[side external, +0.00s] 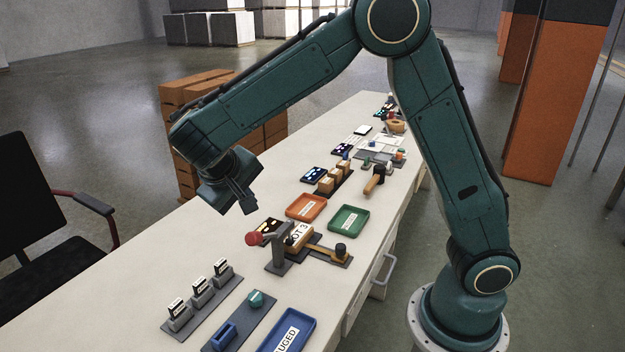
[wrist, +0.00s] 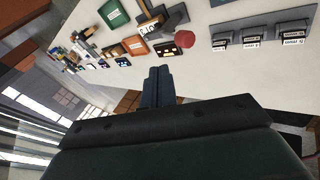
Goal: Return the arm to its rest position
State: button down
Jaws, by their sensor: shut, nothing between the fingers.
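My gripper (side external: 246,207) hangs above the white table (side external: 120,262), left of the orange tray, with clear air under it. Its fingers are together and hold nothing. In the wrist view the two dark fingers (wrist: 159,72) lie side by side and point towards the table. My arm is bent, with its elbow high at the top of the side view and its forearm reaching down to the left.
Below the gripper stands a red-knobbed lever fixture (side external: 278,250). An orange tray (side external: 306,207) and a green tray (side external: 349,219) lie behind it. Labelled blocks (side external: 200,292) and a blue tray (side external: 288,333) are in front. A black chair (side external: 45,200) stands left.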

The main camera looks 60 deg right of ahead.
jog(key=shift+a+r, duration=0.4)
jog(key=shift+r, duration=0.1)
jog(key=shift+s+d, duration=0.1)
jog(key=s+d+r+t+y, duration=0.2)
jog(key=s+d+r+y, duration=0.25)
jog(key=s+r, duration=0.45)
jog(key=s+a+f+n+t+y, duration=0.1)
jog(key=s+n+t+y, duration=0.1)
jog(key=s, duration=1.3)
jog(key=shift+a+n, duration=0.2)
jog(key=shift+n, duration=0.1)
